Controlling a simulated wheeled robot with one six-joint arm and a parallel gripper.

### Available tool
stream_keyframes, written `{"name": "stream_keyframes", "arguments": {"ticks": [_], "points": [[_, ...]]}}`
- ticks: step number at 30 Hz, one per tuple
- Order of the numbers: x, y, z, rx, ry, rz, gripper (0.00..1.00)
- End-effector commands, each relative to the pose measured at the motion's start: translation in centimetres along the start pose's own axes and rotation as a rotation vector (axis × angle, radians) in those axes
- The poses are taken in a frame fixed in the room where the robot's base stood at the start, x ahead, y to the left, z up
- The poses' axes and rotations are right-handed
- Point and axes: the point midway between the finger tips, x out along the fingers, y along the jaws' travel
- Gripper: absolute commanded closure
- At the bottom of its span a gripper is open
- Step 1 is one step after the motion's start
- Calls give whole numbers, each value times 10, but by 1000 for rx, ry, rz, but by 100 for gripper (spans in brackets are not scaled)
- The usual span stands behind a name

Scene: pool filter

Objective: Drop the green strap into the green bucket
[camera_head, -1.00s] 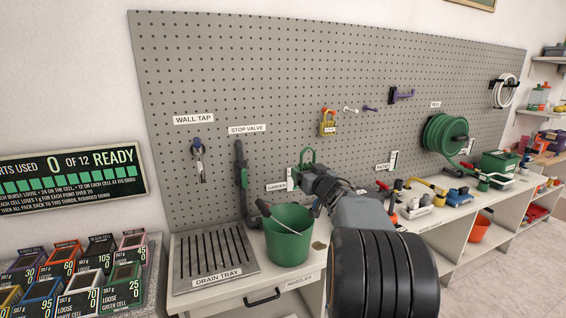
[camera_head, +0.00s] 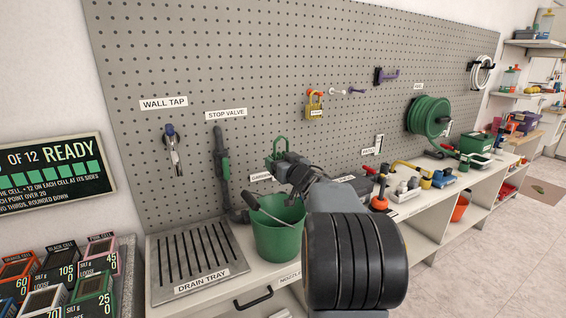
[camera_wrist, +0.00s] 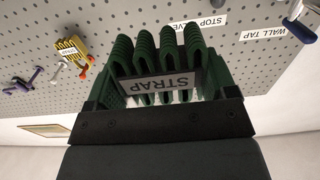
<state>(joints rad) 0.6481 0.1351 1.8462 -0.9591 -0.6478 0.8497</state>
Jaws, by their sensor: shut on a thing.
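The green strap (camera_head: 277,148) is held at the end of my gripper (camera_head: 287,163), in front of the pegboard. The wrist view shows the strap (camera_wrist: 146,54) close up as several dark green loops with a grey STRAP label. My gripper is shut on it. The green bucket (camera_head: 277,240) stands on the bench, right of the drain tray, with its handle tilted to the left. In the head view the strap and gripper appear above the bucket's rim. My wrist and arm cover part of the bucket's right side. The bucket is not visible in the wrist view.
The drain tray (camera_head: 195,266) lies left of the bucket. The stop valve (camera_head: 222,160) and wall tap (camera_head: 172,150) hang on the pegboard (camera_head: 270,60). Hose fittings crowd the right bench.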

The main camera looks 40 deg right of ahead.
Motion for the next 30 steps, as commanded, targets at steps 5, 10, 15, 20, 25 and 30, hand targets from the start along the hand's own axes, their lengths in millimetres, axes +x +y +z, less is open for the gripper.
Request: {"name": "stream_keyframes", "arguments": {"ticks": [5,10,15,20,25,30], "points": [[-1,1,19,-1,1,3,46],[-1,2,21,-1,1,5,46],[-1,2,20,-1,1,5,46],[-1,2,20,-1,1,5,6],[-1,2,20,0,1,5,0],[-3,3,20,-1,0,6,0]]}}
